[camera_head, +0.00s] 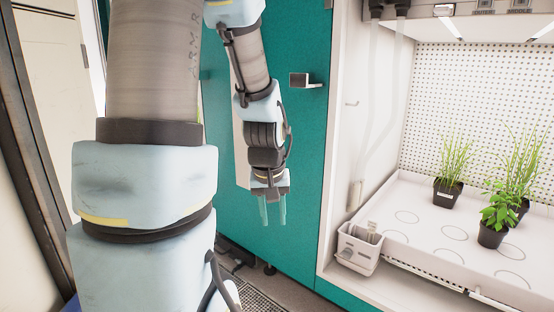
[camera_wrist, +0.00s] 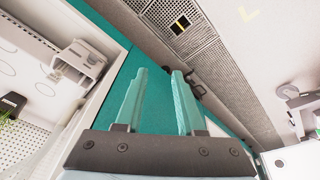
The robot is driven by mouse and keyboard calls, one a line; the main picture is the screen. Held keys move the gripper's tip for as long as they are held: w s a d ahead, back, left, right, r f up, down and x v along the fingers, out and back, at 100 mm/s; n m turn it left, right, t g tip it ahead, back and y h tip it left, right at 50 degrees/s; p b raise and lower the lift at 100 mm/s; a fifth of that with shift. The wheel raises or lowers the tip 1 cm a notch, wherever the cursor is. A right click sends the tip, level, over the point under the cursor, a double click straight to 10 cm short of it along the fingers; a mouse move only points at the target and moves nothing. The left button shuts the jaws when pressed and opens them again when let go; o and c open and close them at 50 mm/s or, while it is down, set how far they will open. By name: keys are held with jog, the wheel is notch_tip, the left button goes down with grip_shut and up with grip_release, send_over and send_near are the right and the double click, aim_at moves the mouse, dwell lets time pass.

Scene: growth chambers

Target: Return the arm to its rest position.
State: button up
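My gripper (camera_head: 272,210) hangs pointing down in front of the teal cabinet door (camera_head: 305,190) in the head view. Its two pale teal fingers stand apart with nothing between them. The wrist view also shows my gripper (camera_wrist: 157,85), with a clear gap between the fingertips and the floor and teal panel behind. My arm is bent, with its large upper links filling the left of the head view. Nothing hides the fingers.
An open growth chamber on the right has a white tray (camera_head: 400,188) with several potted plants (camera_head: 448,180). A grey caddy (camera_head: 359,250) sits at its front left corner. A door handle (camera_head: 306,80) juts out near my forearm. A floor grate (camera_wrist: 180,28) shows below.

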jog(key=s+a+r, duration=0.2)
jog(key=s+a, duration=0.3)
notch_tip(320, 180, up, 38)
jog(key=s+m+g+p, duration=0.1)
jog(key=p, duration=3.7)
jog(key=shift+a+f, duration=0.25)
jog(key=shift+a, duration=0.2)
